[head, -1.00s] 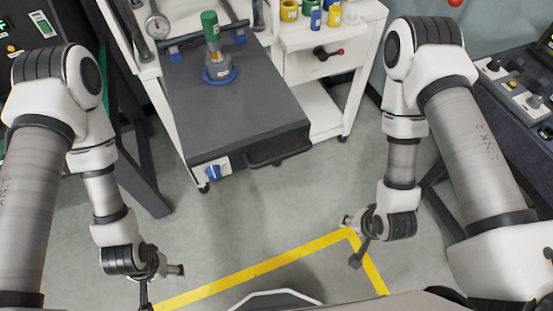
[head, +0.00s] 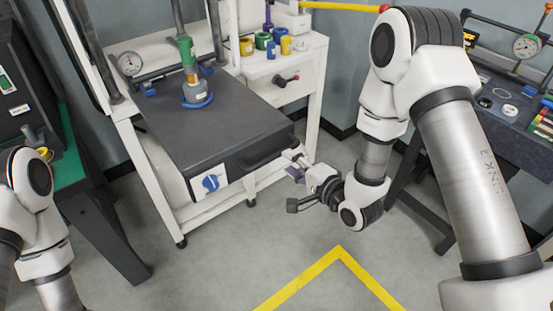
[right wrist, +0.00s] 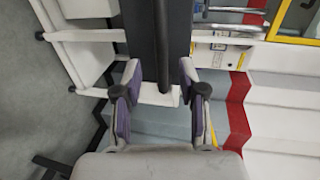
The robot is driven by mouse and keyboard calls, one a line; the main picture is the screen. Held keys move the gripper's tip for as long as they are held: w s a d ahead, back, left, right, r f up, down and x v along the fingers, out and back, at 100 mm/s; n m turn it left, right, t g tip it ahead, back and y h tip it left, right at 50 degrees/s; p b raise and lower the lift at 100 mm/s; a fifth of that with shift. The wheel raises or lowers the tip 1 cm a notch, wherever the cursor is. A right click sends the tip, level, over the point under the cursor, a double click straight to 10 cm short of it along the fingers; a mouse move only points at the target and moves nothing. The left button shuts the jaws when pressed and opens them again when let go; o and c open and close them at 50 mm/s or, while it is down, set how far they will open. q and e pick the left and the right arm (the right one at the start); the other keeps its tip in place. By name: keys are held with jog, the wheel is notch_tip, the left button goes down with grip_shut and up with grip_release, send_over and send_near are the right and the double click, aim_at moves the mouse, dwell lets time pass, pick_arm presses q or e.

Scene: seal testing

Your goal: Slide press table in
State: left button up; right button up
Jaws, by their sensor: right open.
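The press table (head: 205,125) is a dark grey slab sticking out toward me from a white frame. A black bar handle (head: 268,150) and a white panel with a blue knob (head: 211,183) are on its front. My right gripper (head: 294,164) is open close to the right part of that front, by the handle. In the right wrist view the handle (right wrist: 162,60) shows between the open fingers, near the fingertips; I cannot tell if they touch it. My left gripper is out of view.
A green-topped fitting with a blue ring (head: 195,88) stands on the table. A white cabinet (head: 280,75) with several coloured containers stands behind it to the right. A dark bench (head: 500,110) is at the right. The floor in front is clear, with a yellow line (head: 338,250).

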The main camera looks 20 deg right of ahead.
aim_at(279, 156)
jog(key=x, duration=0.3)
jog(key=p+x, duration=0.1)
jog(key=x, duration=0.1)
jog(key=shift+w+a+r, duration=0.1)
jog(key=shift+a+r, duration=0.1)
jog(key=shift+a, duration=0.15)
jog(key=shift+w+f, duration=0.2)
jog(key=shift+w, duration=0.15)
jog(key=shift+s+a+r, duration=0.1)
grip_shut()
